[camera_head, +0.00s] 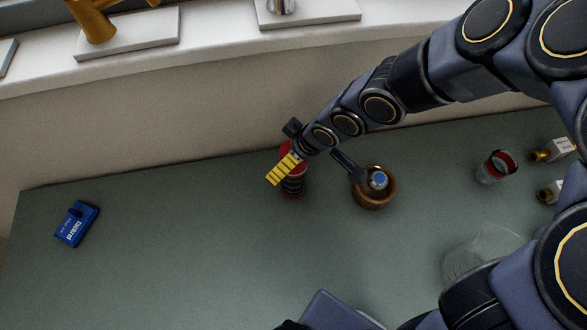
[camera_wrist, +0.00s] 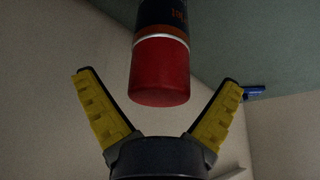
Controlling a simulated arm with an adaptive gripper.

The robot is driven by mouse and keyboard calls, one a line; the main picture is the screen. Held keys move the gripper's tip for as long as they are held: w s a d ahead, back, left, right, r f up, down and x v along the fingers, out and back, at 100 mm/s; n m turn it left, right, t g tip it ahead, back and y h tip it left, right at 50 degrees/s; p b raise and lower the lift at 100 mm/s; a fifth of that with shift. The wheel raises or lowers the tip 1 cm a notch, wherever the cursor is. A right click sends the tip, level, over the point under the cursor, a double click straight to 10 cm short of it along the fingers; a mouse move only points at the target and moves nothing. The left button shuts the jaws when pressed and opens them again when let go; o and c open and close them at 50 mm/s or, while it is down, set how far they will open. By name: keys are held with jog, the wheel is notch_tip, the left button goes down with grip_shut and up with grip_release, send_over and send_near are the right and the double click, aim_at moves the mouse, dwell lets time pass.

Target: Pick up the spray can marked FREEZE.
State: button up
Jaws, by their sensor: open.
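A spray can with a dark body, an orange band and a red cap (camera_head: 293,188) stands on the green counter, partly hidden behind my gripper (camera_head: 284,168) in the head view. In the wrist view the red cap (camera_wrist: 160,85) hangs large in the upper middle. The lettering on the body is cut off, so I cannot read FREEZE. My gripper (camera_wrist: 156,80) is open, with one yellow-padded finger on each side of the cap. Clear gaps show between the pads and the cap, and nothing is held.
A wooden bowl (camera_head: 374,199) holding a blue-topped metal item stands close right of the can. A red-rimmed glass jar (camera_head: 496,168), brass fittings (camera_head: 551,150) and a clear container (camera_head: 480,258) are farther right. A blue box (camera_head: 77,223) lies left. The counter (camera_head: 190,250) between is clear.

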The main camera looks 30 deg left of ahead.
jog(key=c, duration=1.2)
jog(key=shift+r, duration=0.15)
